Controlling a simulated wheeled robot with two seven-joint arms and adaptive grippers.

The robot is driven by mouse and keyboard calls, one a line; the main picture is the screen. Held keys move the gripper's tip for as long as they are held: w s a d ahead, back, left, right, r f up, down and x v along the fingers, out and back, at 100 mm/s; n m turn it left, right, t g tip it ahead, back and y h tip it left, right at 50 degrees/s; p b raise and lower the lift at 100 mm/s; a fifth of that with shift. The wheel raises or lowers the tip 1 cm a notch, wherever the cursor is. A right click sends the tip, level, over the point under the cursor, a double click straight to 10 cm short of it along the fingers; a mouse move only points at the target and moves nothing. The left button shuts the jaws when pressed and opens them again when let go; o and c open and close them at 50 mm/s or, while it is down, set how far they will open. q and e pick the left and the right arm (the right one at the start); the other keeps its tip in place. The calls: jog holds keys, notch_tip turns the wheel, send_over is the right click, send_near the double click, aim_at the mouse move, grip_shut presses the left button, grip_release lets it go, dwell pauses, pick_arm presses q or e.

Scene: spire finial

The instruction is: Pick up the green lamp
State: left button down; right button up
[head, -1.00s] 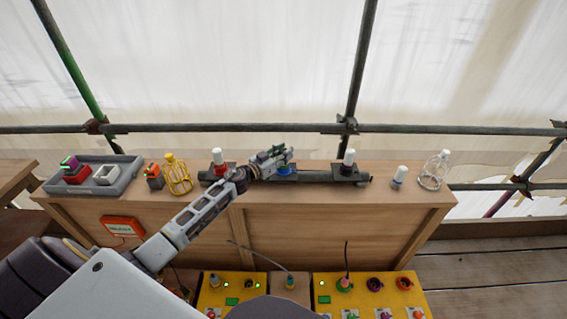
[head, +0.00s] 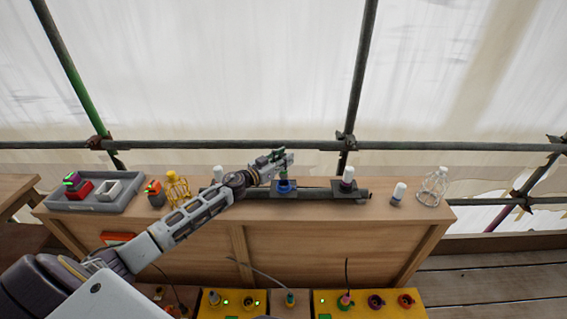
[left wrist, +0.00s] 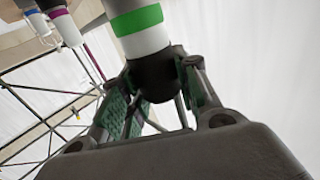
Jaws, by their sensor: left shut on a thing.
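The green lamp (left wrist: 146,42), with a green band, a white band and a dark rounded end, is between the fingers of my left gripper in the left wrist view. My left gripper (head: 277,161) is shut on it above the blue socket (head: 285,187) on the dark rail. In the head view a small green part of the lamp (head: 283,171) shows below the fingers. The gripper hides most of the lamp there, and I cannot tell whether its lower end is clear of the socket. My right gripper is not in view.
A white-topped lamp with a purple band (head: 347,177) stands right of the gripper; another white lamp (head: 218,173) stands behind my arm. A loose white lamp (head: 398,193), a clear cage (head: 433,187), a yellow cage (head: 177,188) and a grey tray (head: 95,206) are on the bench.

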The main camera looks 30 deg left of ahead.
pick_arm(q)
jog(key=shift+r+p, duration=0.45)
jog(key=shift+r, duration=1.5)
